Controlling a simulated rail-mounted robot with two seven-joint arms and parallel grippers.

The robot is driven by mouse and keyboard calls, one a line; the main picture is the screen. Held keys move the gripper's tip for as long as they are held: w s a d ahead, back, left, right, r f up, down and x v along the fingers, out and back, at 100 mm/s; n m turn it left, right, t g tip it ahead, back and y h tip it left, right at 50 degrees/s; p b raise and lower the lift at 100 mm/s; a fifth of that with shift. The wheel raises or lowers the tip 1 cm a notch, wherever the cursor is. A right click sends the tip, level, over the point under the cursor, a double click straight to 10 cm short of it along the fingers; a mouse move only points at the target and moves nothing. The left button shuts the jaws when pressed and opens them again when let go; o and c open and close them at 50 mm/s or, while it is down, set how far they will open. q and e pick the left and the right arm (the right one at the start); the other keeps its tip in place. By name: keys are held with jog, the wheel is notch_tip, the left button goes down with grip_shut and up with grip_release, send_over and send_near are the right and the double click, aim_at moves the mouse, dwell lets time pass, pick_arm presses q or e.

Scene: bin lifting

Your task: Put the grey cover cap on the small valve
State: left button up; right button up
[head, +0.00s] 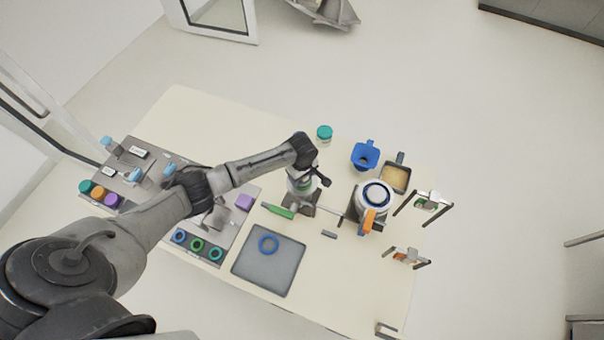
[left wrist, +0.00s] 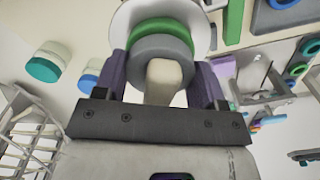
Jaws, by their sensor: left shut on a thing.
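My left gripper (head: 303,184) is over the dark-based stand (head: 298,205) near the middle of the table. In the left wrist view, my left gripper (left wrist: 162,68) has a purple-grey finger on each side of the grey cap (left wrist: 148,48) and is shut on it. A pale tab (left wrist: 163,82) shows in front of the cap. Directly beyond the cap are a green band (left wrist: 160,28) and a pale round body, seemingly the small valve; I cannot tell whether the cap is fully seated. The gripper hides most of the cap in the head view. My right gripper is not in view.
A green handle (head: 278,211) lies left of the stand. A white round vessel (head: 362,200), blue funnel (head: 365,155) and teal-lidded jar (head: 324,132) stand nearby. Bare table lies at the back left.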

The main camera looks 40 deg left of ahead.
pick_arm(q)
jog(key=o, duration=1)
jog(key=shift+o, duration=0.2)
jog(key=shift+r, duration=0.1)
jog(key=shift+r+p, duration=1.1)
jog(key=shift+p, duration=0.35)
jog(key=shift+r+p, duration=0.9)
jog(key=shift+r, duration=1.1)
